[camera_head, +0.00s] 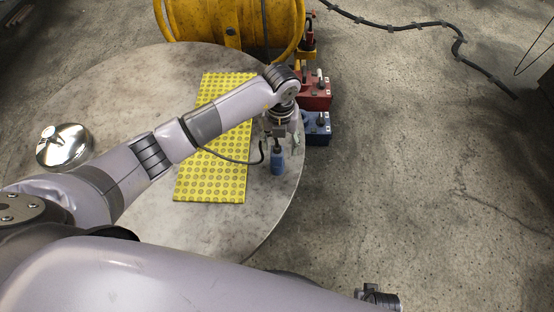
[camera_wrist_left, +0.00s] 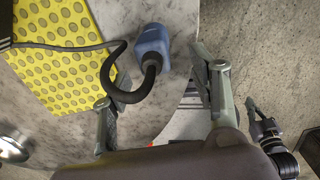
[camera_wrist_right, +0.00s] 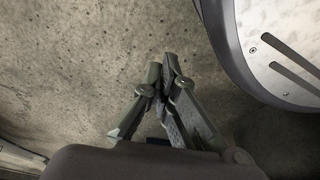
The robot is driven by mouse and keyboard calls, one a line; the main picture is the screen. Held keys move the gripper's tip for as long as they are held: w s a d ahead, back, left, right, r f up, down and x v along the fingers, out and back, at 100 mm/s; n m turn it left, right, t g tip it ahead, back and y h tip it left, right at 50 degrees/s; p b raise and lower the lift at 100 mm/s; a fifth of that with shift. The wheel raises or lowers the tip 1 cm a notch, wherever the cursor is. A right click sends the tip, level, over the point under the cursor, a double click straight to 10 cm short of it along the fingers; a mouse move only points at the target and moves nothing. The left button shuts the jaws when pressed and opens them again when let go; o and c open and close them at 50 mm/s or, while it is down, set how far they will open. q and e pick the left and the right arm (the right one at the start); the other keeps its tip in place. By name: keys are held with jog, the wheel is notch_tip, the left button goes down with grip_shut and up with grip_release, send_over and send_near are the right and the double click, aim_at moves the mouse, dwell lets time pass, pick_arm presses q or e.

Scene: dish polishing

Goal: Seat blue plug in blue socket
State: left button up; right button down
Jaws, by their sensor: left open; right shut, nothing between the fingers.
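The blue plug (camera_head: 277,162) is on the round table near its right edge, with a black cable (camera_wrist_left: 140,85) attached. It also shows in the left wrist view (camera_wrist_left: 151,42), beyond my fingertips. My left gripper (camera_head: 280,138) is open, just above and behind the plug in the head view; its fingers (camera_wrist_left: 154,85) are apart with the cable showing between them, and the plug is not gripped. My right gripper (camera_wrist_right: 166,68) is shut and empty over the concrete floor.
A yellow patterned mat (camera_head: 215,165) lies on the round table (camera_head: 130,75). A shiny metal lid (camera_head: 64,146) sits at the table's left. A red box (camera_head: 314,90) stands behind the blue one. A yellow reel (camera_head: 215,20) is at the back. The floor at right is mostly clear.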

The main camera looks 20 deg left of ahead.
aim_at(277, 152)
pick_arm(q)
jog(key=f, duration=0.4)
jog(key=shift+w+a+f+b, duration=0.1)
jog(key=shift+a+f+b, duration=0.3)
jog(key=shift+f, duration=0.5)
pick_arm(e)
jog(key=w+r, duration=0.2)
jog(key=shift+a+r, duration=0.15)
jog(key=shift+r, duration=0.25)
pick_arm(q)
jog(key=shift+c, duration=0.5)
grip_shut()
pick_arm(e)
jog(key=shift+s, duration=0.1)
